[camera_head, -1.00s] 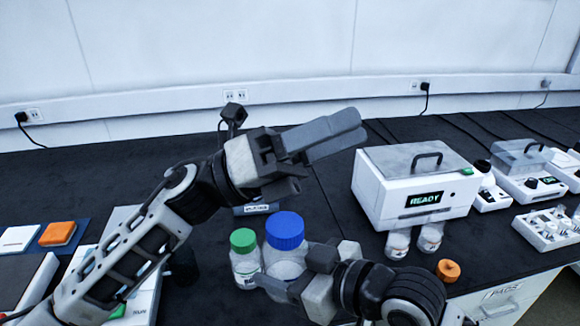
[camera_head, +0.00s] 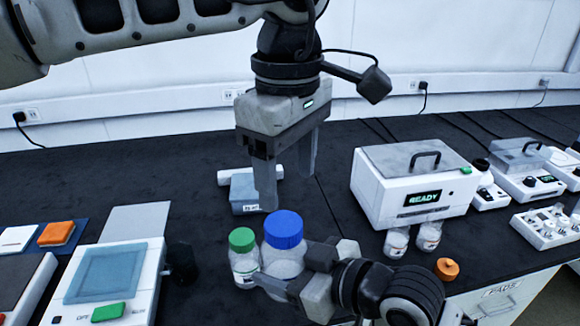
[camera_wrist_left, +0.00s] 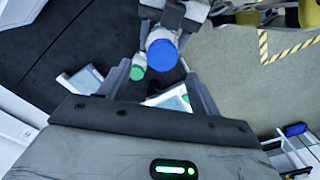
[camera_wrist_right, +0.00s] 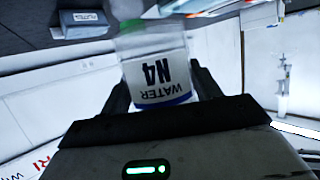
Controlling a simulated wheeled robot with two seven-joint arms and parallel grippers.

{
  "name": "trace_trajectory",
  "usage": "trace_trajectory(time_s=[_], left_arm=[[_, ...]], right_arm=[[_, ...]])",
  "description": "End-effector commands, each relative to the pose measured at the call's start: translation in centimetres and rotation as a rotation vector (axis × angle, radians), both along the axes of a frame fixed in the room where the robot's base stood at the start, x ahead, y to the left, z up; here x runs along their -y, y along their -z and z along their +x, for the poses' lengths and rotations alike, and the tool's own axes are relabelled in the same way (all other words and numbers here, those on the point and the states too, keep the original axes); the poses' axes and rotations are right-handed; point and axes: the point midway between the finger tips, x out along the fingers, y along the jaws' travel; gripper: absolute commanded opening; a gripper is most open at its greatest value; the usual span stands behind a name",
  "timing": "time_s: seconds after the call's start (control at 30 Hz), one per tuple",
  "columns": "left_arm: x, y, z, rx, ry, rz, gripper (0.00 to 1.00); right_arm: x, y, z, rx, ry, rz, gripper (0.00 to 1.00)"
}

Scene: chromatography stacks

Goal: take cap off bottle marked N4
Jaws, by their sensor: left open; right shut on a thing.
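The bottle marked N4 (camera_wrist_right: 160,80) shows its "WATER N4" label in the right wrist view. In the head view it is a clear bottle (camera_head: 284,264) standing upright with a blue cap (camera_head: 284,229) on it. My right gripper (camera_head: 282,280) is shut on its body from the right. My left gripper (camera_head: 287,190) is open and empty, pointing down just above the blue cap, apart from it. In the left wrist view the blue cap (camera_wrist_left: 161,55) appears between the open fingers. I cannot tell whether the bottle touches the table.
A smaller green-capped bottle (camera_head: 242,257) stands close on the left. A small grey-blue box (camera_head: 243,192) lies behind. A white READY instrument (camera_head: 412,190) and an orange-capped bottle (camera_head: 447,268) are to the right. A white device (camera_head: 108,275) is at the left.

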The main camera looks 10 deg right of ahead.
Motion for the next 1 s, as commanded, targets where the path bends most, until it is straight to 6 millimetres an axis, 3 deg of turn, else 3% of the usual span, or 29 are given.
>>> trace_trajectory(time_s=[0.5,0.9,1.0], left_arm=[[0.0,6.9,0.0,0.001,0.000,0.004,0.64],[0.0,7.7,0.0,0.001,0.000,0.001,0.64],[0.0,7.7,0.0,0.001,0.000,0.001,0.36]], right_arm=[[0.0,-0.1,0.0,0.002,0.000,0.002,0.00],[0.0,-0.1,0.0,0.002,0.000,0.002,0.00],[0.0,-0.1,0.0,0.003,0.000,0.003,0.00]])
